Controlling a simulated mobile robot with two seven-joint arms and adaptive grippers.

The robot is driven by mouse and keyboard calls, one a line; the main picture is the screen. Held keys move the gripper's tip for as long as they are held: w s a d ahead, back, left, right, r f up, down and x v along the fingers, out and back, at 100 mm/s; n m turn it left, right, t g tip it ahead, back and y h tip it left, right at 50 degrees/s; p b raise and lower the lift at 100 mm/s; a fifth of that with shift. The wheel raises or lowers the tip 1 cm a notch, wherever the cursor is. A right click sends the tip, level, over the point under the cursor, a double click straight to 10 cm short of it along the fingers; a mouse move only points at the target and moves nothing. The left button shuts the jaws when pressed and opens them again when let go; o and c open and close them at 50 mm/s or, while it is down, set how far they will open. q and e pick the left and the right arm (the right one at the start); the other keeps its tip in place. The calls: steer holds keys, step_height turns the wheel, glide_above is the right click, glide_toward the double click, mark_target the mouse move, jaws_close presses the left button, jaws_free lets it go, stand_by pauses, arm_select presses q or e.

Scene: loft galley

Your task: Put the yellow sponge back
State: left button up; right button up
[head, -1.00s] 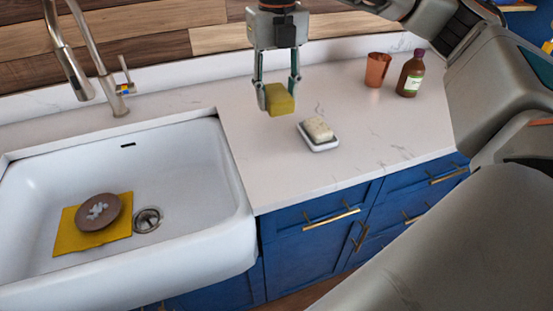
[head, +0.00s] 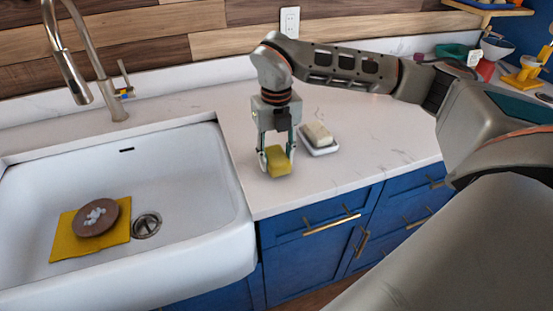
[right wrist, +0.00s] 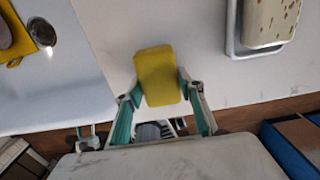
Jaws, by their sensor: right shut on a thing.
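The yellow sponge (head: 277,161) is held between the fingertips of my right gripper (head: 277,152), over the counter strip just right of the sink. My right gripper is shut on it and points down. In the right wrist view the sponge (right wrist: 158,76) sits between the two green-lined fingers. I cannot tell whether the sponge touches the counter. A white dish (head: 320,145) with a pale speckled block (head: 317,133) on it stands to the right of the gripper; the dish also shows in the right wrist view (right wrist: 233,42). My left gripper is not in view.
The white sink (head: 185,170) is at left, with a brown round dish (head: 88,224) holding white bits on a yellow cloth (head: 64,243), beside the drain (head: 146,225). A faucet (head: 98,70) stands behind. The counter's front edge drops to blue cabinets (head: 290,265). Bare counter (head: 390,140) lies to the right.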

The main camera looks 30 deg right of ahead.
mark_target(277, 157)
steer(key=shift+f, duration=0.45)
steer(key=shift+f, duration=0.15)
steer(key=o, duration=1)
step_height(277, 157, up, 12)
steer(key=shift+r, duration=0.15)
steer(key=shift+s, duration=0.1)
